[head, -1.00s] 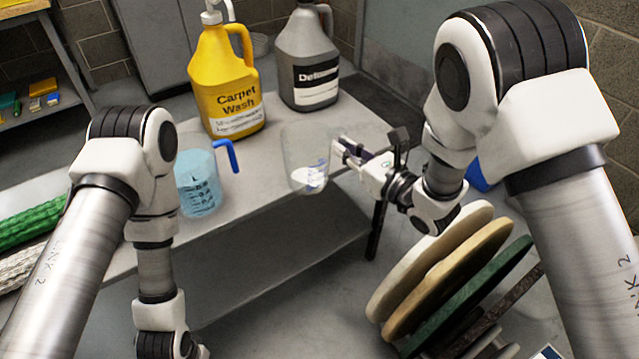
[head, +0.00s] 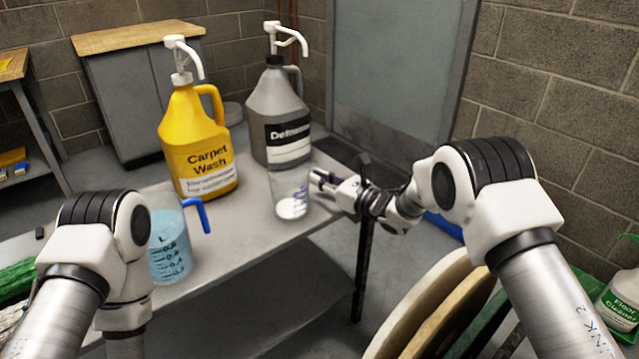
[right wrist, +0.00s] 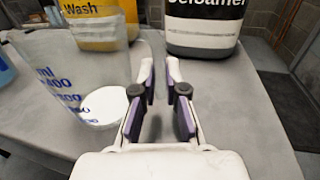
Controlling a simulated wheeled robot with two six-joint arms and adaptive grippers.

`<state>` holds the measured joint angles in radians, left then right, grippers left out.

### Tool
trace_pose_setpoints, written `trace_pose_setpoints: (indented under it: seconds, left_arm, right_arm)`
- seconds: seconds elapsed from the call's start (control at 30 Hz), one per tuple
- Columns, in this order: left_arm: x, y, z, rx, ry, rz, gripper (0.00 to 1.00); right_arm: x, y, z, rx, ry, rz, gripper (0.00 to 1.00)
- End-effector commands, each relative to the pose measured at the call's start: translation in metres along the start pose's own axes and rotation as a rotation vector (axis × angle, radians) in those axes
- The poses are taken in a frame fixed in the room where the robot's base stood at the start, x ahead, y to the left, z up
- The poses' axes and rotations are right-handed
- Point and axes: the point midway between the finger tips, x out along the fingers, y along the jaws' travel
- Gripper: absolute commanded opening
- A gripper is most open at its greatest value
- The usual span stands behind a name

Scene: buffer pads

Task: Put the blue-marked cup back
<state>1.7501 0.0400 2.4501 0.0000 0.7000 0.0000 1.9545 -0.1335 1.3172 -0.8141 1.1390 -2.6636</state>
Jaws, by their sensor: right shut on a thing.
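The blue-marked cup (head: 290,192) is clear, with blue scale marks and white contents at the bottom. It appears upright at the right part of the grey table, in front of the grey jug; I cannot tell whether its base touches the top. My right gripper (head: 316,181) is at the cup's right side, shut on it; the gripped part is hard to make out. In the right wrist view the cup (right wrist: 100,85) shows left of the fingers (right wrist: 168,100), which stand a little apart. My left gripper is out of view; only its arm shows.
A clear jug (head: 170,240) with blue liquid and a blue handle stands on the table (head: 235,240) at left. The yellow Carpet Wash jug (head: 195,140) and grey jug (head: 280,110) stand behind. Round pads (head: 420,310) lean below at right.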

Motion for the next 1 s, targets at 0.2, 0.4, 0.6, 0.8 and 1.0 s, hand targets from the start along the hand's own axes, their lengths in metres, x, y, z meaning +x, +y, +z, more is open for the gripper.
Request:
trace_pose_setpoints:
  seconds: [0.2,0.4,0.6,0.8,1.0]
  left_arm:
    - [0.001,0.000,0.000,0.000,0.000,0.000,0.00]
    - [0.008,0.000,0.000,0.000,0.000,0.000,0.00]
    - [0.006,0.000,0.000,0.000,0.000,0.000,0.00]
    - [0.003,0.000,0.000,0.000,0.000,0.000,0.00]
    - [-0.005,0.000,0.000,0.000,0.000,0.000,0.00]
  right_arm:
    - [0.000,0.000,-0.003,-0.001,-0.002,-0.001,0.00]
    - [0.000,0.000,-0.009,-0.001,-0.002,0.000,0.00]
    - [0.000,0.000,-0.007,-0.001,-0.002,0.000,0.36]
    - [0.000,0.000,-0.004,-0.001,-0.002,0.000,0.36]
    - [-0.026,-0.001,-0.002,0.002,0.001,-0.004,0.36]
